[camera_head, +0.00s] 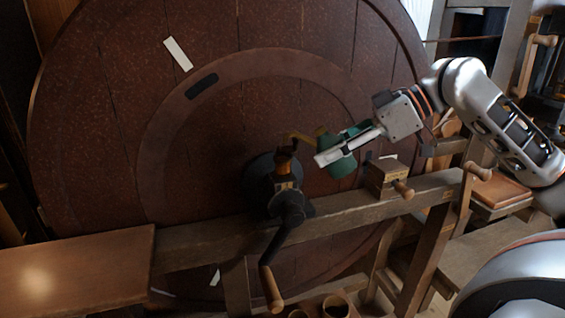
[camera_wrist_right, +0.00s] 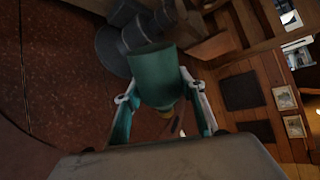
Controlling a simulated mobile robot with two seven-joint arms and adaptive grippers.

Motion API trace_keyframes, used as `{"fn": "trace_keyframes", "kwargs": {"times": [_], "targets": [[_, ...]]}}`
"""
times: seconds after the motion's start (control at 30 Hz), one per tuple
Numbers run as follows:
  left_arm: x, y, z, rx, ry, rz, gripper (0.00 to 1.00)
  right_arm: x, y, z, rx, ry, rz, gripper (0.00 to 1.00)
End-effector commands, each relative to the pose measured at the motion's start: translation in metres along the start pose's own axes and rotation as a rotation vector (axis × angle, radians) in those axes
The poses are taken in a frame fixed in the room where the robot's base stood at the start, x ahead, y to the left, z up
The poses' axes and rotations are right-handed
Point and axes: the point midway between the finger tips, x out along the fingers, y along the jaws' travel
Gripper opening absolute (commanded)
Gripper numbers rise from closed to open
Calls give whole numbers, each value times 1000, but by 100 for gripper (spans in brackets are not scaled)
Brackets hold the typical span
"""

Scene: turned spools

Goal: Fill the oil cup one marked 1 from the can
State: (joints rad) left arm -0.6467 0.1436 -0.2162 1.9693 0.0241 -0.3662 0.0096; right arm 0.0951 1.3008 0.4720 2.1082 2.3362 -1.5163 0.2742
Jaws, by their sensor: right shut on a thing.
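A green oil can (camera_head: 338,166) with a thin brass spout (camera_head: 304,137) is held by my right gripper (camera_head: 343,148). The gripper is shut around the can's sides. The spout points left, and its tip is close above a small copper-brown oil cup (camera_head: 284,158) on the dark crank bearing (camera_head: 262,184). I cannot tell whether they touch or whether oil flows. No number on the cup is readable. In the right wrist view the can (camera_wrist_right: 154,76) sits between both fingers. My left gripper is not in view.
A large red-brown wheel (camera_head: 110,130) stands close behind the bearing. A crank with a wooden handle (camera_head: 272,288) hangs in front. A wooden block (camera_head: 386,177) sits on the beam (camera_head: 340,210) right of the bearing. A wooden board (camera_head: 75,270) extends at the left.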

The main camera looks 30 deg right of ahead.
Motion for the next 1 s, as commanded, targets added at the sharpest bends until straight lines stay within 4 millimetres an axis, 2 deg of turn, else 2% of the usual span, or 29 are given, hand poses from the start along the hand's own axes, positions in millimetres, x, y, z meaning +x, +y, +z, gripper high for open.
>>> {"fn": "trace_keyframes", "kwargs": {"times": [0.57,0.8,1.0], "targets": [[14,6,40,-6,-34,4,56,-8,-1,1,-21,161,0,18],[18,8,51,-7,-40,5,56,-14,-2,-1,-39,273,0,18],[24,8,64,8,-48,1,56,-22,-3,-1,-64,449,-2,18]]}}
